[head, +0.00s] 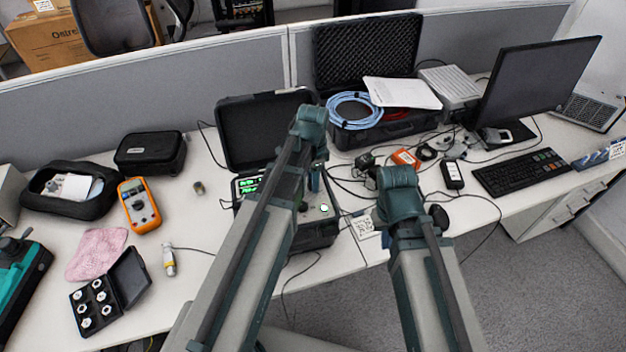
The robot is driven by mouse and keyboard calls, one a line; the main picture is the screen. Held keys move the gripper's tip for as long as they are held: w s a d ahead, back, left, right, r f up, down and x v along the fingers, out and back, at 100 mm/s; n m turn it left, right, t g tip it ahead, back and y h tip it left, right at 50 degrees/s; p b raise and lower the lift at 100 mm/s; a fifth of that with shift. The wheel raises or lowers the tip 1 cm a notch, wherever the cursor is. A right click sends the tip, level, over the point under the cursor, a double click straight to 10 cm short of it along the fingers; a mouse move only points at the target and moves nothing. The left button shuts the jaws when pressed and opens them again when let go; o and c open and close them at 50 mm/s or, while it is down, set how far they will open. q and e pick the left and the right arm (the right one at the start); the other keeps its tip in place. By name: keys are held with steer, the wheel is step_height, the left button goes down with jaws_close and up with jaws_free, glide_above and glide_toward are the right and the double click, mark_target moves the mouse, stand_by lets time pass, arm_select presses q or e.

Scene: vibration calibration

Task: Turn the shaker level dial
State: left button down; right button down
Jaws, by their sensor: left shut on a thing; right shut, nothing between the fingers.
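The shaker unit is a black case (315,238) with its lid (245,125) open, near the middle of the desk. Its panel shows a lit green display (248,185) at the left and a small round green-lit fitting (324,209) at the right. My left arm crosses in front of the case and hides much of the panel. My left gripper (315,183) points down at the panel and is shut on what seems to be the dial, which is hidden. My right gripper (380,219), mostly hidden by its own arm, is shut and empty, to the right of the case.
A padded case (367,52) with a blue cable coil stands behind. A monitor (540,80) and keyboard (520,172) are at the right. An orange multimeter (138,204), a pink cloth (97,252) and a small box of parts (130,276) lie at the left. Cables run around the case.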

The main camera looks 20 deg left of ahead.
stand_by(0.3)
arm_select(q)
steer(key=c, duration=0.5)
jaws_free()
steer(key=shift+r, duration=0.15)
step_height(320, 180, up, 14)
steer(key=p, duration=1.3)
steer(key=shift+f+p, duration=0.2)
steer(key=shift+p, duration=0.2)
